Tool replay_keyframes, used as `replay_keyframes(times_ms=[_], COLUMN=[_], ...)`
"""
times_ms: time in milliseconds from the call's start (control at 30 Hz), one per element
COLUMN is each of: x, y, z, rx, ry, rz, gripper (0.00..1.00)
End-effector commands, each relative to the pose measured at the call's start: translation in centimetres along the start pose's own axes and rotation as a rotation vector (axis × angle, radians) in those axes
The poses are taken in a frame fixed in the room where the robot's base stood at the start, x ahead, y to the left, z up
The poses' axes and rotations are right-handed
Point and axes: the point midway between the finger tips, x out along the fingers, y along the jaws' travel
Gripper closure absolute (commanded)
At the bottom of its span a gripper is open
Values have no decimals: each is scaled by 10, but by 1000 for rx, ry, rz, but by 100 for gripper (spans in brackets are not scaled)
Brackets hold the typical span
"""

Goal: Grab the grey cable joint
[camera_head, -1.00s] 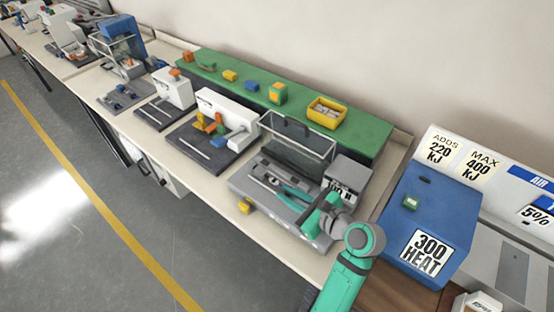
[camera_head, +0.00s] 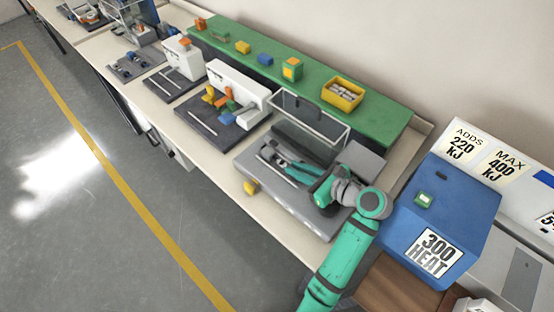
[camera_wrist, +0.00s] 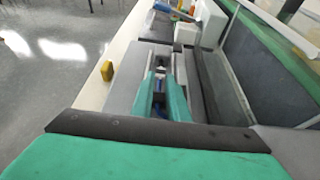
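My gripper (camera_head: 279,165) reaches left over the grey laminating machine (camera_head: 282,204), low over its bed. In the wrist view its two teal fingers (camera_wrist: 160,82) stand apart with a dark gap between them. A small pale-blue and dark detail shows in that gap; I cannot tell what it is or whether it touches the fingers. Small grey pieces lie in the yellow bin (camera_head: 359,99) on the green shelf, too small to tell whether one is the cable joint. No grey cable joint can be made out for certain.
A raised clear cover (camera_head: 310,121) stands behind the gripper. A yellow block (camera_head: 250,187) sits at the machine's front edge. A white press (camera_head: 238,88) with coloured blocks is to the left. A blue heater box (camera_head: 440,215) is at right. The floor in front is clear.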

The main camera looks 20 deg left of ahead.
Motion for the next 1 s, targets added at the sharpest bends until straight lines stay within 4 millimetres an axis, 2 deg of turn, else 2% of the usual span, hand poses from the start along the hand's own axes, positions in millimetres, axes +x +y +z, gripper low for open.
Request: replay_keyframes(times_ms=[167,500,800,867,1000], x=[10,51,54,54,54], y=[0,0,0,0,0], z=[0,0,0,0,0], rx=[1,1,1,1,1], ry=[1,1,0,0,0], rz=[0,-1,-2,-2,-2], gripper=[86,86,86,100,100])
